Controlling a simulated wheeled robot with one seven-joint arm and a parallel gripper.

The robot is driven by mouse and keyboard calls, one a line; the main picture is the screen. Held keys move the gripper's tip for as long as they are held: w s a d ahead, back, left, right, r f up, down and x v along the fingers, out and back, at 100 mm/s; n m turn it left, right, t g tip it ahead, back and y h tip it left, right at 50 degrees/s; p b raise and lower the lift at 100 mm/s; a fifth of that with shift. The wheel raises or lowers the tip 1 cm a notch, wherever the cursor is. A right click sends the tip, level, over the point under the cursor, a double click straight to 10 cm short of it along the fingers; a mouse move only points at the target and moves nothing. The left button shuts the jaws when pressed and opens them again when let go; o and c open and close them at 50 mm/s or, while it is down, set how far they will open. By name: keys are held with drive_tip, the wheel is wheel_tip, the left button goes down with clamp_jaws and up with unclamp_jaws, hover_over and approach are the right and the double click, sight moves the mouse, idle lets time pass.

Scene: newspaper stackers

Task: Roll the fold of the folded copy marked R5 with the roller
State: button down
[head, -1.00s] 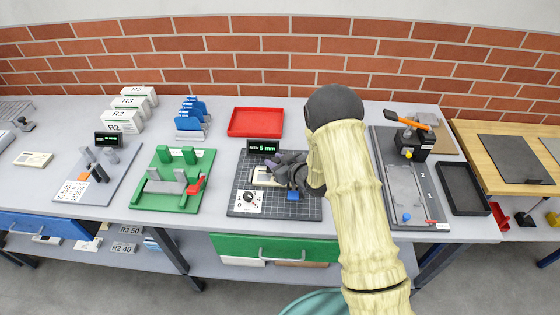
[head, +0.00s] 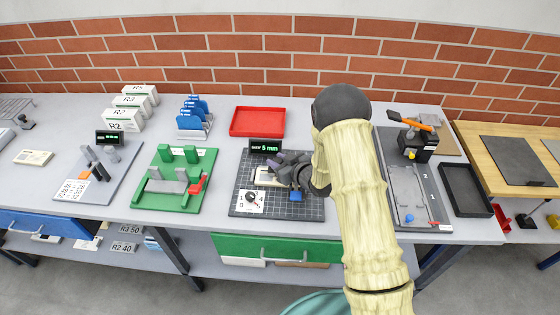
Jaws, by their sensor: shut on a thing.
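My gripper (head: 285,170) is low over the dark gridded mat (head: 313,208) in the middle of the bench. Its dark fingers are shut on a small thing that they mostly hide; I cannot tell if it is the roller. A flat cream piece (head: 264,178) lies on the mat just under and left of the fingers. It may be the folded copy, but no R5 mark is readable on it. White boxes (head: 137,97) at the back left carry labels, the rear one seeming to read R5.
A display (head: 265,147) reading 5 mm stands behind the mat. A green fixture (head: 150,203) stands left, an empty red tray (head: 257,122) behind, and a grey board (head: 436,200) right.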

drive_tip(key=shift+s+a+r, duration=0.15)
drive_tip(key=shift+a, duration=0.3)
drive_tip(key=shift+d+f, duration=0.2)
drive_tip(key=shift+d, duration=0.2)
drive_tip(key=shift+s+d+f, duration=0.1)
drive_tip(key=shift+d, duration=0.15)
drive_tip(key=shift+d, duration=0.95)
drive_tip(key=shift+d, duration=0.15)
drive_tip(key=shift+d, duration=0.7)
